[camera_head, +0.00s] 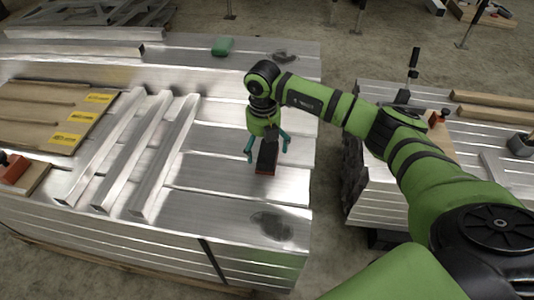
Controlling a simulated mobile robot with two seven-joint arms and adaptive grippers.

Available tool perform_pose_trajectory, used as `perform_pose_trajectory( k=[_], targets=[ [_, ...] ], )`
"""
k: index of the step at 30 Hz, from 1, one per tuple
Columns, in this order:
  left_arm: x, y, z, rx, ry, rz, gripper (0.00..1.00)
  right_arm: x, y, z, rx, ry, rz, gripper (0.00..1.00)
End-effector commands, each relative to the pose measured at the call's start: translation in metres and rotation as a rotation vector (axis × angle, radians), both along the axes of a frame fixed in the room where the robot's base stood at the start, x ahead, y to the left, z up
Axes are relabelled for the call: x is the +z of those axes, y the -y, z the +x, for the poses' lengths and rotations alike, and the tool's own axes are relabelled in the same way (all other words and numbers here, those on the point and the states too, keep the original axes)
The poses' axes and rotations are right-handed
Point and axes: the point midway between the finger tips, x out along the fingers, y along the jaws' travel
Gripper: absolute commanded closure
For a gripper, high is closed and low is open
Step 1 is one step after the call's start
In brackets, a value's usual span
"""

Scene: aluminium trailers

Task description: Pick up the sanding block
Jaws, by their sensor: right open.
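The sanding block (266,159) appears to be the small dark block with a reddish-brown lower edge, lying on the silvery aluminium stack (222,197). My right gripper (267,149) is above the block, pointing down, with its teal fingers spread on either side of it. The fingers look apart from the block, though the exact gap and height are hard to tell. The gripper is open and holds nothing. My left gripper is not in view.
Aluminium bars (165,155) lie left of the block, beside a brown board with yellow labels (68,140). A green object (222,46) lies at the back. A red-and-dark tool (14,169) sits at the left edge. A second stack (378,193) stands right, across a floor gap.

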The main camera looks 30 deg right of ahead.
Motion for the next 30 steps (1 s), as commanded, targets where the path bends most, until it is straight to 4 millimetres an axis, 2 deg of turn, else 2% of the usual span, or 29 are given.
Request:
perform_pose_trajectory(
  k=[1, 5, 13, 14, 15, 17, 18, 19, 30],
  targets=[
    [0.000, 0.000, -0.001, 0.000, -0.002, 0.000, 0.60, -0.009, 0.002, -0.002, 0.000, -0.004, -0.001, 0.03],
    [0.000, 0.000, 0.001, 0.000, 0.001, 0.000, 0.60, -0.023, 0.001, -0.001, 0.001, -0.001, 0.000, 0.03],
    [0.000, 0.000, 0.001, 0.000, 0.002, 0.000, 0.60, -0.026, 0.001, 0.000, 0.001, 0.000, 0.000, 0.03],
    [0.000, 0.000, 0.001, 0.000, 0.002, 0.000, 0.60, -0.026, 0.001, 0.000, 0.001, 0.000, 0.000, 0.11],
    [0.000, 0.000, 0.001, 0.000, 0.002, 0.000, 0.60, -0.026, 0.001, 0.000, 0.001, 0.001, 0.001, 0.27],
    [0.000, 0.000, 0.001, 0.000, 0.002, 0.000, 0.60, -0.026, 0.001, 0.000, 0.001, 0.001, 0.001, 0.51],
    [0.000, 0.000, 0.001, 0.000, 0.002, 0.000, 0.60, -0.026, 0.001, 0.000, 0.001, 0.001, 0.001, 0.67],
    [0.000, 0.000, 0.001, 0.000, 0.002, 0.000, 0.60, -0.026, 0.001, 0.000, 0.001, 0.001, 0.001, 0.69],
    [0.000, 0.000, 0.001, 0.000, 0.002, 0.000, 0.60, -0.024, 0.001, 0.000, 0.001, -0.001, 0.001, 0.69]
  ],
)
